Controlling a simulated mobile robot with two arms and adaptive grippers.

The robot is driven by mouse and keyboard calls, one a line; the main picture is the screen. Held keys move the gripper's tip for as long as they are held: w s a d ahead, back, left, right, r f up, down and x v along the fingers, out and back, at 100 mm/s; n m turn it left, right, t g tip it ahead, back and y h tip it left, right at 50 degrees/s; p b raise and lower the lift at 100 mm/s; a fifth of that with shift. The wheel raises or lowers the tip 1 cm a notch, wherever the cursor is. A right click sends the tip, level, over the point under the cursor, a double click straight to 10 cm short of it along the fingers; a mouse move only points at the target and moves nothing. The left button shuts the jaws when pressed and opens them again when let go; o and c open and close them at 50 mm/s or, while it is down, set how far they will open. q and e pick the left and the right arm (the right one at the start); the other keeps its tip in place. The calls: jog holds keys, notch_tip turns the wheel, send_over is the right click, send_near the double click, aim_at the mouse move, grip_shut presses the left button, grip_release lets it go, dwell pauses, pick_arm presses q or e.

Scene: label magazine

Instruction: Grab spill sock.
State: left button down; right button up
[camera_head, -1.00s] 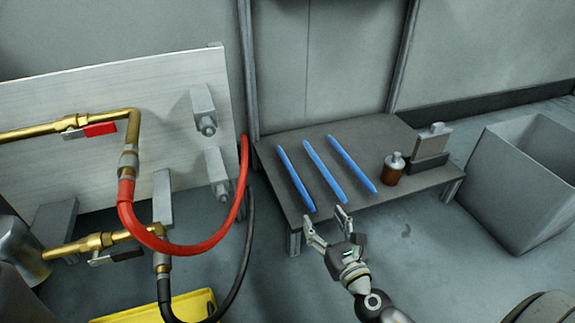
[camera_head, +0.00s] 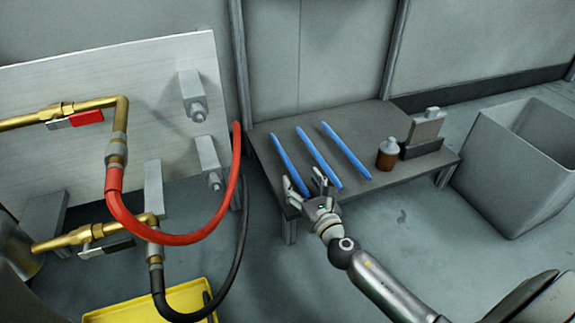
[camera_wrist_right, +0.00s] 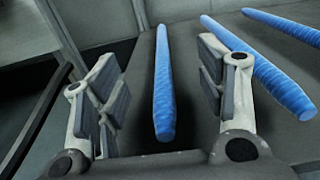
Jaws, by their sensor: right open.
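Three blue spill socks lie side by side on a low grey table (camera_head: 375,120): the left sock (camera_head: 289,163), the middle sock (camera_head: 318,157) and the right sock (camera_head: 347,147). My right gripper (camera_head: 303,182) is open at the table's front edge, by the near end of the left sock. In the right wrist view the left sock (camera_wrist_right: 163,90) lies between the open fingers, with its near end toward the palm; I cannot tell whether they touch it. The middle sock (camera_wrist_right: 265,65) is outside the fingers to the right. My left gripper is not in view.
A brown bottle (camera_head: 387,154) and a grey holder (camera_head: 422,137) stand at the table's right. A large grey bin (camera_head: 510,170) is further right. A red hose (camera_head: 160,238), a black hose (camera_head: 243,235) and a yellow tray (camera_head: 135,312) are at the left.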

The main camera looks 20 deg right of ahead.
jog(key=shift+w, duration=0.8)
jog(key=shift+d, duration=0.1)
jog(key=c, duration=1.1)
jog(key=shift+r, duration=0.15)
jog(key=shift+c, duration=0.2)
